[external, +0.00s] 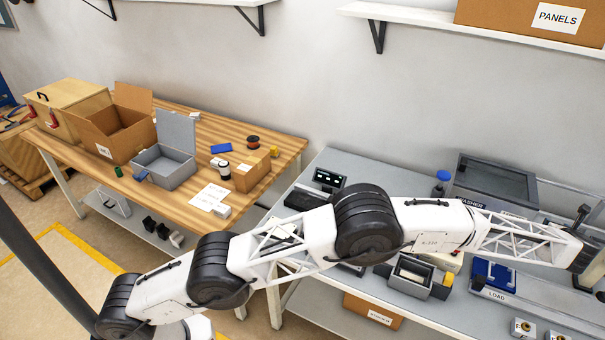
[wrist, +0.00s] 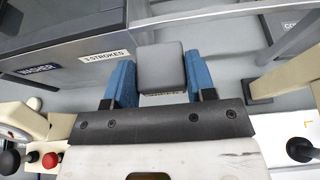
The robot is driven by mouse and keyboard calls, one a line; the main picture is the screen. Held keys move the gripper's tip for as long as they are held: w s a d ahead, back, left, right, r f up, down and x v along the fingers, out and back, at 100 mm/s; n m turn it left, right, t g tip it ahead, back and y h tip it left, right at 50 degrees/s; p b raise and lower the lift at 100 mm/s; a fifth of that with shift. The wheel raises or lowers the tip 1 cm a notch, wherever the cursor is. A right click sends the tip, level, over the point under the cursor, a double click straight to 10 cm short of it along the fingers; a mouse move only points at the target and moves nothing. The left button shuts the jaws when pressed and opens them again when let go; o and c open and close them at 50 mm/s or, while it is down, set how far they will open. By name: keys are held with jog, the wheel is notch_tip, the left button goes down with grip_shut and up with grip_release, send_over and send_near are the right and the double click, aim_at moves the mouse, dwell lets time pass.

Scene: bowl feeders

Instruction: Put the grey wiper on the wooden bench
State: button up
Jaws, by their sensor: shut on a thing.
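In the wrist view, my gripper (wrist: 155,82) has its two blue fingers shut on a grey block-like piece, which I take to be the grey wiper (wrist: 161,66). The wiper's lower end and whatever is beneath it are partly hidden by the gripper body. In the external view, my arm reaches across to the right edge, and the fingers and wiper cannot be made out there. The wooden bench (external: 278,168) stands at the left, far from the arm's end.
The bench carries an open carton (external: 122,125), an open grey metal box (external: 165,168), a small carton (external: 251,172) and a paper sheet (external: 208,196). The grey bench (external: 345,165) at right holds the washer (external: 495,182) and a blue load fixture (external: 492,275). Bare wood shows around the items.

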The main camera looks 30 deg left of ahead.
notch_tip(320, 180, down, 8)
jog(key=shift+r, duration=0.25)
jog(key=shift+f, duration=0.1)
jog(key=shift+f, duration=3)
jog(key=shift+f, duration=1.85)
jog(key=shift+f, duration=0.2)
jog(key=o, duration=0.9)
